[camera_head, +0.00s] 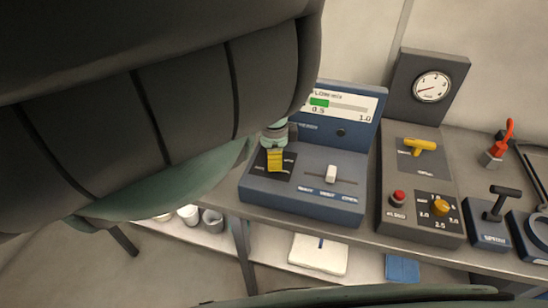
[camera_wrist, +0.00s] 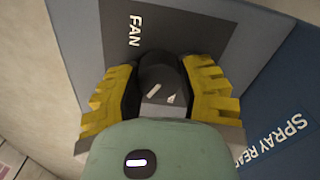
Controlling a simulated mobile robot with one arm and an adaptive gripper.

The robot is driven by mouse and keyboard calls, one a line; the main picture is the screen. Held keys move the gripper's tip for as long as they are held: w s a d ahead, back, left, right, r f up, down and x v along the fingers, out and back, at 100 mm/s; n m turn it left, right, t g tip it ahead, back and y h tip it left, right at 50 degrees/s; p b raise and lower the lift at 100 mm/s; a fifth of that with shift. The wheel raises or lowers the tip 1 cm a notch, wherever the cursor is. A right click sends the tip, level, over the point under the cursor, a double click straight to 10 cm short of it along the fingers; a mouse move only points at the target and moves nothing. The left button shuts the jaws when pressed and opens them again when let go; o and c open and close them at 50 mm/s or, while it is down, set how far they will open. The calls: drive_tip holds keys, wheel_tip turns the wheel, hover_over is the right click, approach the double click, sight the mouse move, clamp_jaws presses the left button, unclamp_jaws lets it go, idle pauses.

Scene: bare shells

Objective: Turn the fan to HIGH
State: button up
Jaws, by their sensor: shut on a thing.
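The fan control is a dark round knob (camera_wrist: 158,72) beside a sideways FAN label (camera_wrist: 135,30) on a dark plate. Pale marks show on it, but I cannot tell which setting it points to; no HIGH label is readable. My gripper (camera_wrist: 160,92) is shut on the knob, with one yellow ridged finger on each side. In the head view my gripper (camera_head: 275,158) is at the left of the blue console (camera_head: 305,205), over the dark plate (camera_head: 262,171), and hides the knob.
Right of my gripper is a white slider (camera_head: 331,174), below a display (camera_head: 340,102) with a short green bar. A grey console has a yellow handle (camera_head: 421,147), red button (camera_head: 398,197), orange knob (camera_head: 441,208) and gauge (camera_head: 432,87). A black T-handle (camera_head: 502,201) stands farther right.

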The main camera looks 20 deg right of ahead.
drive_tip(key=shift+m, duration=0.5)
drive_tip(key=o, duration=1.2)
wheel_tip(320, 180, up, 5)
drive_tip(key=shift+w+a+r, duration=0.1)
drive_tip(key=shift+r, duration=0.05)
drive_tip(key=shift+s+r, duration=0.3)
drive_tip(key=shift+r, duration=0.2)
drive_tip(key=shift+w+r, duration=0.15)
drive_tip(key=shift+r, duration=0.4)
